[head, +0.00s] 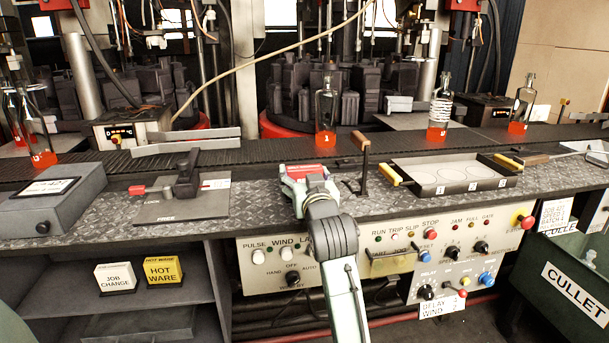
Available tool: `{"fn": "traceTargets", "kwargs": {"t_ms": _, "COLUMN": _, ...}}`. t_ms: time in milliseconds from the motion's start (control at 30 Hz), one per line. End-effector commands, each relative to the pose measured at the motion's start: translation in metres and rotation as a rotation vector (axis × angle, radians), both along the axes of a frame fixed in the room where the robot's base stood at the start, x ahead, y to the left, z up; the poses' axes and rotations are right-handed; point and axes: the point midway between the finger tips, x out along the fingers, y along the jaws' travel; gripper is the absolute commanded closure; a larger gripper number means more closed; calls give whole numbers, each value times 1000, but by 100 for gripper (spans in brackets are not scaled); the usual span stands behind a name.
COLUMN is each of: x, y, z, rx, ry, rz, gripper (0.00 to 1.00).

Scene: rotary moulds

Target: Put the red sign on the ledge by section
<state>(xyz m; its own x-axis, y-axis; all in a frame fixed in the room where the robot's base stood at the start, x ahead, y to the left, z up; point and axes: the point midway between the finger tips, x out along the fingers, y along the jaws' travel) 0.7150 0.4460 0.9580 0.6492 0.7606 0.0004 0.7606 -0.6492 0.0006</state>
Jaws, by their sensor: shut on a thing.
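My gripper (305,176) is at the centre of the head view, over the ledge, and is shut on the red sign (304,170). Only the red upper part of the sign shows between the fingers, and any lettering is too small to read. The patterned metal ledge (254,178) runs along the front of the dark conveyor. I cannot tell whether the sign touches the ledge. A glass bottle (326,112) with a red base numbered 1 stands on the conveyor behind my gripper.
A clamp plate (181,208) and grey box (55,203) sit left. White (116,278) and yellow (163,270) signs stand on the lower shelf. A control panel (340,275) is below.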

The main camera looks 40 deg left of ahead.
Motion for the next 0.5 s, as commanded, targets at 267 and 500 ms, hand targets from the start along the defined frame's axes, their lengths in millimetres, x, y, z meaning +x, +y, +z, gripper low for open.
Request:
{"fn": "traceTargets", "kwargs": {"t_ms": 267, "x": 0, "y": 0, "z": -1, "rx": 0, "ry": 0, "rz": 0, "gripper": 15}}
{"fn": "traceTargets", "kwargs": {"t_ms": 500, "x": 0, "y": 0, "z": -1, "rx": 0, "ry": 0, "rz": 0, "gripper": 10}}
